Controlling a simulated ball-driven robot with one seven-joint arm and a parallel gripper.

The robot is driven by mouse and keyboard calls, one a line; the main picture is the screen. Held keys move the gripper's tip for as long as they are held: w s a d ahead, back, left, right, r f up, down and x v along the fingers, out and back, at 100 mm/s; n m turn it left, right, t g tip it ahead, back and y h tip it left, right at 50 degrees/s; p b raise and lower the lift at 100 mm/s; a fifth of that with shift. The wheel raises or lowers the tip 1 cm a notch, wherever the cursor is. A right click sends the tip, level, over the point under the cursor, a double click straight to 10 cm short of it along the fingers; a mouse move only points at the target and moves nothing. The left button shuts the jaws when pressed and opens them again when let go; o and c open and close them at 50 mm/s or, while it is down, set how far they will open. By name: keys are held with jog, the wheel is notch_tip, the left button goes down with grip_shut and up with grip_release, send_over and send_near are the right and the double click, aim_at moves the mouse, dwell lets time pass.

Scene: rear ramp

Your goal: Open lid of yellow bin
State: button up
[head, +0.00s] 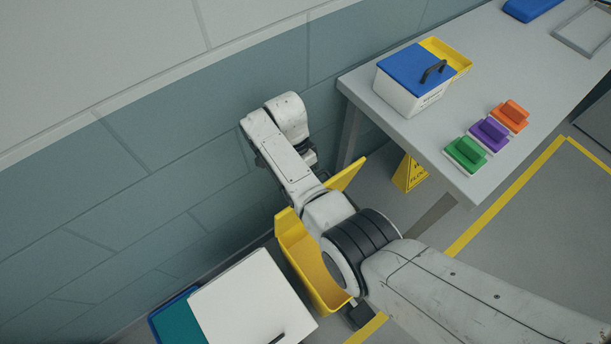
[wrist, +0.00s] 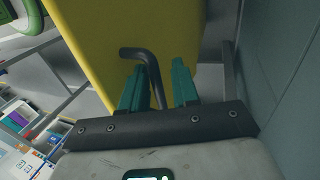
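The yellow bin (head: 318,278) stands on the floor beside the wall, partly hidden behind my arm. Its top looks open, with part of the inside showing. A yellow panel (head: 347,174), which looks like its lid, stands up tilted on the bin's far side. In the wrist view the yellow panel (wrist: 115,28) fills the upper middle, with a dark bent handle (wrist: 152,64) on it. My gripper (wrist: 158,68) has green fingers spread apart, with the handle between them, closer to the left finger. The fingertips are hidden in the head view.
A white-topped bin (head: 250,295) and a teal-and-blue one (head: 176,318) stand at the lower left. A grey table (head: 440,150) at the right holds a blue-lidded box (head: 410,85) and coloured blocks. A yellow floor sign (head: 408,174) stands under it. The wall (head: 150,170) is close behind.

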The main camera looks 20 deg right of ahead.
jog(key=shift+o, duration=0.6)
jog(key=shift+d+r, duration=0.1)
jog(key=shift+r, duration=0.05)
jog(key=shift+w+r, duration=0.1)
jog(key=v, duration=1)
jog(key=shift+r, duration=0.25)
